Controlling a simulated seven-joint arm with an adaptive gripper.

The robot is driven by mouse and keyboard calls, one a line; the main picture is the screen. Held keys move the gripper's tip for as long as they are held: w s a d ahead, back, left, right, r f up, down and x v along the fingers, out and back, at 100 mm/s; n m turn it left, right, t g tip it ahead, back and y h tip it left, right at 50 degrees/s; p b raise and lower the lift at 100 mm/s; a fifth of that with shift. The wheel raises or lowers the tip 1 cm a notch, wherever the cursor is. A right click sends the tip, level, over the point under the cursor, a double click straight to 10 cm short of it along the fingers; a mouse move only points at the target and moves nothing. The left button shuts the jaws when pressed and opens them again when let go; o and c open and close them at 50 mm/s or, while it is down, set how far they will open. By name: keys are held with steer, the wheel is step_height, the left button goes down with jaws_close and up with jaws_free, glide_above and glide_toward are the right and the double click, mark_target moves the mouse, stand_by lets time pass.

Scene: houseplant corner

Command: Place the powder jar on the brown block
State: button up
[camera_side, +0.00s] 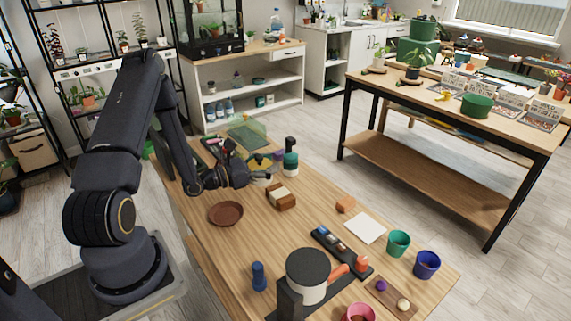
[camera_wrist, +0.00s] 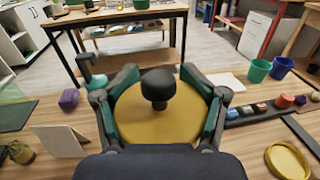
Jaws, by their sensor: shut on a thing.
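In the wrist view, the jar (camera_wrist: 150,125) shows from above as a wide yellow round with a black knob. My gripper (camera_wrist: 160,100) is shut on it, with a green-padded finger on either side. In the side view, my gripper (camera_side: 262,176) is over the far part of the table; the jar there is small and partly hidden. A brown block (camera_side: 283,202) with a pale band lies just nearer the camera, apart from my gripper. I cannot make out this block in the wrist view.
A green-and-white bottle (camera_side: 290,163) stands close beside my gripper. A brown saucer (camera_side: 226,213), a small orange-brown block (camera_side: 345,204), a white card (camera_side: 365,228) and a dark tray (camera_side: 330,240) lie nearer. Two cups, teal (camera_side: 398,243) and blue (camera_side: 427,265), stand at the right edge.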

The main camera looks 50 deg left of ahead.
steer(key=w+f, duration=0.2)
steer(key=w+a+f, duration=0.1)
steer(key=w+f, duration=0.2)
steer(key=w+a+f, duration=0.1)
steer(key=w+f, duration=0.1)
steer(key=w, duration=0.1)
steer(key=shift+a+f, duration=0.15)
steer(key=shift+a, duration=0.05)
steer(key=shift+w+f, duration=0.15)
steer(key=shift+f, duration=1.45)
steer(key=shift+f, duration=0.1)
steer(key=o, duration=1.6)
steer(key=shift+f, duration=0.1)
